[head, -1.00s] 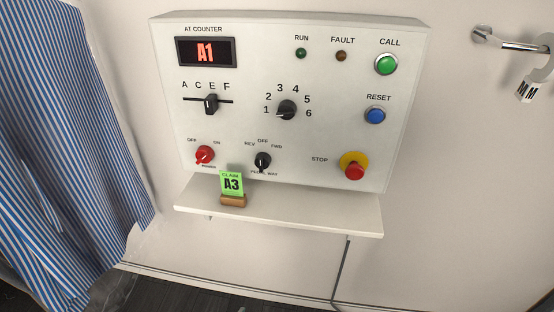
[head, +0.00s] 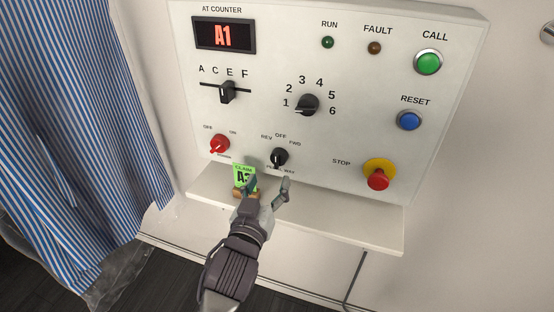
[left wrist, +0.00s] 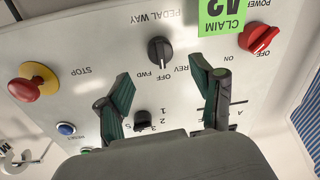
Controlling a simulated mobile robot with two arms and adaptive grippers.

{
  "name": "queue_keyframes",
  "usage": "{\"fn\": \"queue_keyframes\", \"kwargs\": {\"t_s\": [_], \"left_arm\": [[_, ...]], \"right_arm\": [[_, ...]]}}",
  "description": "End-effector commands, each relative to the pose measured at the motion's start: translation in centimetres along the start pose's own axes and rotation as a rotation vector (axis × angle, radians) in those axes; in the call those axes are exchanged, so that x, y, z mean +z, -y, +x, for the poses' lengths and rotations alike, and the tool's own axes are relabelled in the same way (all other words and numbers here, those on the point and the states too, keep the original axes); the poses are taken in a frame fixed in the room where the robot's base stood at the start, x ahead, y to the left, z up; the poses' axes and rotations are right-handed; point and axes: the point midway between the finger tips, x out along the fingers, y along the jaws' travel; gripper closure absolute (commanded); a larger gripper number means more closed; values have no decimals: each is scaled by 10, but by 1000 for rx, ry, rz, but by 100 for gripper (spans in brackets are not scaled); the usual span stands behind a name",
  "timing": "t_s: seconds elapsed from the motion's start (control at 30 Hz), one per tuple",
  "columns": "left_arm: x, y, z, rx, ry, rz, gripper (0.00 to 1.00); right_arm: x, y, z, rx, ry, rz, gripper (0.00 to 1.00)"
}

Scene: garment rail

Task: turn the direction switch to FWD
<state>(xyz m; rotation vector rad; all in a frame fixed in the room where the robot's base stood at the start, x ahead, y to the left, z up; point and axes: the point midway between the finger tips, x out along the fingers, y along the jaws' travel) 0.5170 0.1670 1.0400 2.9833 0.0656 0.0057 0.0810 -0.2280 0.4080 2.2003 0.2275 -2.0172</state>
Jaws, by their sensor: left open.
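The direction switch (head: 280,157) is a black knob on the lower middle of the white panel, with REV, OFF and FWD printed above it. In the left wrist view, upside down, the switch (left wrist: 160,51) shows between and beyond the fingers. My left gripper (head: 268,185) is open and empty, just below and in front of the switch, apart from it. My right gripper is not in view.
The red power knob (head: 219,144) is left of the switch, and the red stop button (head: 378,179) is to the right. A selector dial (head: 307,104) sits above. A shelf (head: 350,226) juts out below the panel. Striped cloth (head: 70,120) hangs at left.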

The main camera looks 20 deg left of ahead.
Motion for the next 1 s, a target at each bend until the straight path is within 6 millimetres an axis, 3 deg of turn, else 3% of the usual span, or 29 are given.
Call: {"fn": "queue_keyframes", "kwargs": {"t_s": [0.1,0.3,0.5,0.77,1.0], "left_arm": [[-3,0,27,0,-2,2,33],[-1,0,58,0,0,1,33],[0,0,71,0,1,0,33],[1,0,72,0,1,0,33],[1,0,72,0,1,0,70]], "right_arm": [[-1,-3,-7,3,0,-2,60],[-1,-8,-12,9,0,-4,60],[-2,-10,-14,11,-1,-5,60],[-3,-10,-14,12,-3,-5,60],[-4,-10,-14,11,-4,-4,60]]}}
